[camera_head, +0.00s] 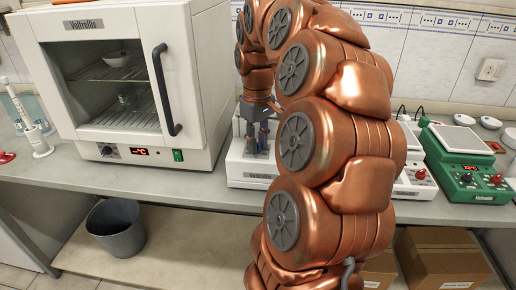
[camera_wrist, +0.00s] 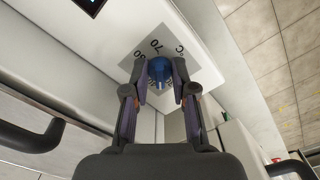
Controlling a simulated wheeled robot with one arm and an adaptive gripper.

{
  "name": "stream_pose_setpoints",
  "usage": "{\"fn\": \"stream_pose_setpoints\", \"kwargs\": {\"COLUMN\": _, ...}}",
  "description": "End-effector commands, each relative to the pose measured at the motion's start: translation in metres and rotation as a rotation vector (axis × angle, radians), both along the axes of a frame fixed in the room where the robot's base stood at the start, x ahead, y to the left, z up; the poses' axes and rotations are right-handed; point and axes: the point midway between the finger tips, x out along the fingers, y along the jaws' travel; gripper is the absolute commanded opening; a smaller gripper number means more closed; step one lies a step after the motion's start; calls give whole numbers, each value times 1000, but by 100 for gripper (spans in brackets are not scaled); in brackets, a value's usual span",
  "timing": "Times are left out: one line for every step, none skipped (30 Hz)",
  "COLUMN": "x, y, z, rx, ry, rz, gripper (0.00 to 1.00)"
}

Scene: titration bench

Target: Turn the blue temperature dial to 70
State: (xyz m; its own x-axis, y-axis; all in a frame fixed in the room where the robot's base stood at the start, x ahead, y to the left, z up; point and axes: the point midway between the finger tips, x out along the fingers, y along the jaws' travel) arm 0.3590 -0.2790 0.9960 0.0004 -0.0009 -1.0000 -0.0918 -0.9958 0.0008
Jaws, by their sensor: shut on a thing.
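The blue temperature dial (camera_wrist: 159,70) shows in the wrist view on the front of a white device. My gripper (camera_wrist: 160,82) is shut on it, one finger on each side. A grey scale plate (camera_wrist: 203,68) surrounds the dial. A "70" is printed just beyond the dial, with "°C" to its right and another number, partly covered, to its left. The dial's pointer mark cannot be made out. In the head view my gripper (camera_head: 259,140) reaches down at the front of the white device (camera_head: 248,176); the dial is not clearly visible there.
A white oven (camera_head: 122,77) with a dark handle stands left of the device. A green hotplate (camera_head: 464,160) and a white instrument (camera_head: 414,178) stand to the right. A grey bin (camera_head: 116,231) and cardboard boxes (camera_head: 444,262) are below the bench.

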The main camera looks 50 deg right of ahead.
Motion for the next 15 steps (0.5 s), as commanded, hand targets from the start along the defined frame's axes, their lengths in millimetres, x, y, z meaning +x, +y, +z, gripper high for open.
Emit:
{"fn": "stream_pose_setpoints", "kwargs": {"x": 1, "y": 0, "z": -3, "rx": -2, "ry": -4, "rz": -46, "gripper": 0}}
{"fn": "stream_pose_setpoints", "kwargs": {"x": 1, "y": 0, "z": -3, "rx": -2, "ry": -4, "rz": -74, "gripper": 0}}
{"fn": "stream_pose_setpoints", "kwargs": {"x": 1, "y": 0, "z": -3, "rx": -1, "ry": -4, "rz": -112, "gripper": 0}}
{"fn": "stream_pose_setpoints", "kwargs": {"x": 1, "y": 0, "z": -4, "rx": -1, "ry": -4, "rz": -140, "gripper": 0}}
{"fn": "stream_pose_setpoints", "kwargs": {"x": 1, "y": 0, "z": -4, "rx": 0, "ry": -4, "rz": -168, "gripper": 0}}
{"fn": "stream_pose_setpoints", "kwargs": {"x": 1, "y": 0, "z": -3, "rx": -1, "ry": -5, "rz": -206, "gripper": 0}}
{"fn": "stream_pose_setpoints", "kwargs": {"x": 1, "y": 0, "z": -3, "rx": -2, "ry": -4, "rz": -235, "gripper": 0}}
{"fn": "stream_pose_setpoints", "kwargs": {"x": 1, "y": 0, "z": -3, "rx": -2, "ry": -5, "rz": -264, "gripper": 0}}
{"fn": "stream_pose_setpoints", "kwargs": {"x": 1, "y": 0, "z": -3, "rx": -2, "ry": -5, "rz": -301, "gripper": 0}}
{"fn": "stream_pose_setpoints", "kwargs": {"x": 1, "y": 1, "z": -3, "rx": -1, "ry": -5, "rz": -330, "gripper": 0}}
{"fn": "stream_pose_setpoints", "kwargs": {"x": 1, "y": 0, "z": -3, "rx": -1, "ry": -5, "rz": -358, "gripper": 0}}
{"fn": "stream_pose_setpoints", "kwargs": {"x": 1, "y": 0, "z": -2, "rx": -1, "ry": -5, "rz": -396, "gripper": 0}}
{"fn": "stream_pose_setpoints", "kwargs": {"x": 1, "y": 1, "z": -2, "rx": 0, "ry": -4, "rz": -425, "gripper": 0}}
{"fn": "stream_pose_setpoints", "kwargs": {"x": 1, "y": 1, "z": -2, "rx": 1, "ry": -4, "rz": -453, "gripper": 0}}
{"fn": "stream_pose_setpoints", "kwargs": {"x": 1, "y": 1, "z": -2, "rx": 1, "ry": -5, "rz": -491, "gripper": 0}}
